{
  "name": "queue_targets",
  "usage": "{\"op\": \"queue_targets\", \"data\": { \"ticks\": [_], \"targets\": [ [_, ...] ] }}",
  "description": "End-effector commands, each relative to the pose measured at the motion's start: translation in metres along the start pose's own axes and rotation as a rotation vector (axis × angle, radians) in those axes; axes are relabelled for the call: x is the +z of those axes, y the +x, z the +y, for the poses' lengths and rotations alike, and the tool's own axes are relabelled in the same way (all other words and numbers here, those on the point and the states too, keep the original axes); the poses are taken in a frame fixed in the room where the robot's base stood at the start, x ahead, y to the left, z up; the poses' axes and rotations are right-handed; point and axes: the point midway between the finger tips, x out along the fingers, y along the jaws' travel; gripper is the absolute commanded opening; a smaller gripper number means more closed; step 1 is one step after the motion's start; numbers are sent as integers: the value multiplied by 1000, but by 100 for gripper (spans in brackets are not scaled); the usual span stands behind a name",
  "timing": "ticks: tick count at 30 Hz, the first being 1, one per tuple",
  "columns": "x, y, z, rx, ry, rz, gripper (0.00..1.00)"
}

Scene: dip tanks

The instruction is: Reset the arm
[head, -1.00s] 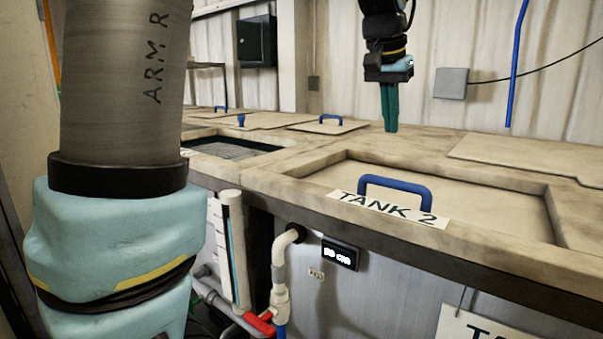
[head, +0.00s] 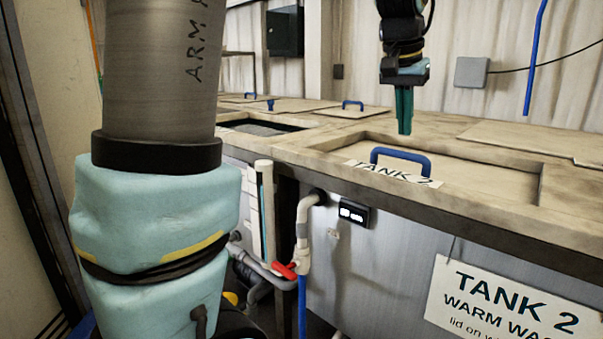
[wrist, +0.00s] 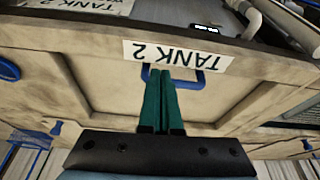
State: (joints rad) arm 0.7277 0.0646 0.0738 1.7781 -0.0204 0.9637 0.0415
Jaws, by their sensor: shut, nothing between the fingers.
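My gripper (head: 404,132) hangs fingers down above the tank row in the head view, behind the blue handle of the tank 2 lid. Its green fingers are together with nothing between them. In the wrist view my gripper (wrist: 167,72) also shows shut, its tips overlapping the picture of the blue handle (wrist: 203,78). The tank 2 lid (head: 490,178) lies in its recess, with its blue handle (head: 401,153) upright and a TANK 2 label at its front. I cannot tell exactly how far the fingertips are above the surface.
An open tank (head: 262,127) with dark contents is left of tank 2. Pipes with a red valve lever (head: 285,271) and a small display (head: 353,214) are on the front below. A TANK 2 sign (head: 508,305) hangs at lower right. A grey wall box (head: 472,72) is behind.

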Motion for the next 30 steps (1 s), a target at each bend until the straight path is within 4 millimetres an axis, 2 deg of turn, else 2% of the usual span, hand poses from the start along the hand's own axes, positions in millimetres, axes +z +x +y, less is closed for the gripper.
{"op": "queue_targets", "data": {
  "ticks": [5,11,14,17,18,21,24,27,30],
  "targets": [
    [24,23,-30,-20,-63,-25,0],
    [68,56,-72,-50,-165,-60,0],
    [105,77,-98,-68,-238,-86,0],
    [158,101,-126,-91,-335,-119,0],
    [182,109,-134,-100,-376,-132,0],
    [235,124,-148,-117,-463,-159,0],
    [274,133,-152,-128,-527,-177,0],
    [296,137,-153,-135,-562,-186,0],
    [304,139,-153,-137,-575,-189,0]
  ]
}}
